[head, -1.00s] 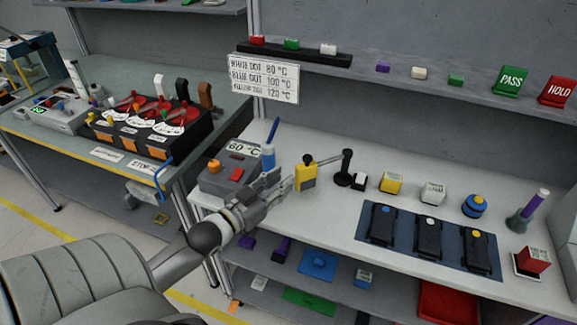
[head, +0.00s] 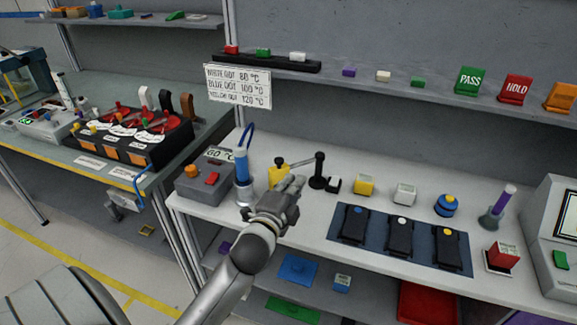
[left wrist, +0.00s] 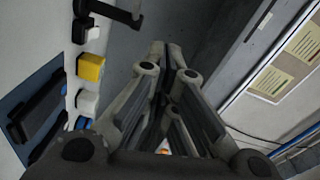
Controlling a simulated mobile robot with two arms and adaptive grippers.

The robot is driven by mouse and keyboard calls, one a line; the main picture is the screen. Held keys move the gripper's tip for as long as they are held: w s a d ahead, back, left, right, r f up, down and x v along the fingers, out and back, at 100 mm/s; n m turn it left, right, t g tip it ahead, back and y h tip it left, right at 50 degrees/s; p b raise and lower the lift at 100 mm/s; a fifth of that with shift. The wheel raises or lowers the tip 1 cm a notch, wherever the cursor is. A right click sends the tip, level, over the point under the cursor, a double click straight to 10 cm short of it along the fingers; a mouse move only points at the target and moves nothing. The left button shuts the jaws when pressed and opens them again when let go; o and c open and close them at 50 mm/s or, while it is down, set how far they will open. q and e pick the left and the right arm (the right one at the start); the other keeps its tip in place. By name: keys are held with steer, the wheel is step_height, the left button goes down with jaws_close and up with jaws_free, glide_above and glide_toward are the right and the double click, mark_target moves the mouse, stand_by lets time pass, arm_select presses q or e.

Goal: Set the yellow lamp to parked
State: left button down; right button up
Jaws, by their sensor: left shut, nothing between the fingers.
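A black dashboard module (head: 128,143) stands on the green bench at the left, with red dials, white scale plates, orange fronts and a row of white, black and brown levers behind. Small yellow parts (head: 93,129) show at its left side; I cannot tell whether one is the yellow lamp, nor read its setting. My left gripper (head: 292,184) is shut and empty. It is over the front of the white bench, beside the blue-handled tool and in front of the yellow bottle, well right of the module. Its shut fingers also show in the left wrist view (left wrist: 166,50). My right gripper is not in view.
On the white bench are a grey box (head: 206,183) with a red switch, the blue-handled tool (head: 241,165), the yellow bottle (head: 279,172), a yellow block (head: 364,184) and a dark mat (head: 375,246) with black devices.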

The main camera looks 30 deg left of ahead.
mark_target(288, 168)
arm_select(q)
steer(key=w+a, duration=0.1)
steer(key=w+a+p, duration=0.1)
steer(key=w+a, duration=0.1)
steer(key=w+a+f+p, duration=0.1)
steer(key=w+a, duration=0.1)
steer(key=shift+w, duration=0.15)
steer(key=shift+d, duration=0.1)
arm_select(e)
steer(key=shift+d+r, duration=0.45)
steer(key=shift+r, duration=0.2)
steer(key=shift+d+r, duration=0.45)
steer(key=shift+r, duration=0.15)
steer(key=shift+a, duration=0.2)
